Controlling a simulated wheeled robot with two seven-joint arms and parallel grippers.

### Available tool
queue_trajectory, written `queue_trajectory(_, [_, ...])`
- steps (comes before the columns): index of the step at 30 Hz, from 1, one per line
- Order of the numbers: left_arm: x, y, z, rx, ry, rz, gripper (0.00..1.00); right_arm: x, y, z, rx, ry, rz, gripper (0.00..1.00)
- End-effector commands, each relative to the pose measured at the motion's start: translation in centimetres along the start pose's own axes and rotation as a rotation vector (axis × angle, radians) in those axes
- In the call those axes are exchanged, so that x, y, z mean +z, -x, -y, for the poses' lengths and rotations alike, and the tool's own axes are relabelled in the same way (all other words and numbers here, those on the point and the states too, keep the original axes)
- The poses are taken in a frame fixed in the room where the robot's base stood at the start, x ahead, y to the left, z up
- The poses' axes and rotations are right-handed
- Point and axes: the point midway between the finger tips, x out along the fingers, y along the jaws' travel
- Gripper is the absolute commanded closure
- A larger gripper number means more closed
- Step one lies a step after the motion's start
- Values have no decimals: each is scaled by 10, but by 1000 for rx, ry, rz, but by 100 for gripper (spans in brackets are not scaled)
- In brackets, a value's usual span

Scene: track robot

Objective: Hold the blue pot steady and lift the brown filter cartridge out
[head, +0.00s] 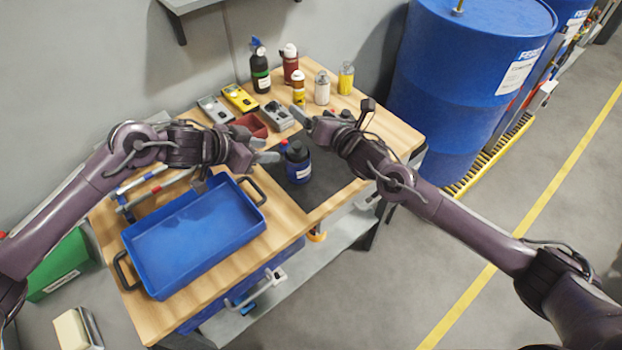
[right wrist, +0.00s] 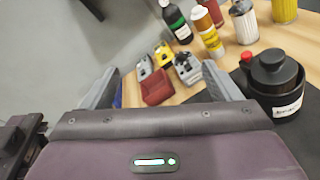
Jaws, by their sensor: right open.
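The blue pot (head: 299,172) stands upright on a dark mat, with a black lid-like top and a white label. It also shows at the right of the right wrist view (right wrist: 284,104), looking nearly black. My right gripper (head: 305,117) is open and empty, above and behind the pot. In the right wrist view its two fingers (right wrist: 160,72) are wide apart with the pot outside them, to the right.
A blue tray (head: 190,238) fills the bench's front left. A large blue drum (head: 470,75) stands beyond the bench's right end. Bare mat lies right of the pot.

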Motion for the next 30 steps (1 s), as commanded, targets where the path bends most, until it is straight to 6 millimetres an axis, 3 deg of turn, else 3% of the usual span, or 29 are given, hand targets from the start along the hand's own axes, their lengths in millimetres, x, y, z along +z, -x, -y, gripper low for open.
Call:
queue_trajectory(1, [0, 0, 0, 0, 0, 0, 64, -29, 6, -1, -17, 77, -44, 17])
queue_trajectory(3, [0, 0, 0, 0, 0, 0, 64, -64, 16, -1, -38, 182, -98, 17])
queue_trajectory(6, [0, 0, 0, 0, 0, 0, 64, -103, 30, 0, -60, 308, -159, 17])
queue_trajectory(9, [0, 0, 0, 0, 0, 0, 64, -127, 44, 8, -96, 414, -191, 17])
queue_trajectory(16, [0, 0, 0, 0, 0, 0, 64, -147, 50, 15, -123, 503, -219, 17])
queue_trajectory(30, [0, 0, 0, 0, 0, 0, 64, -158, -11, 25, -123, 501, -218, 17])
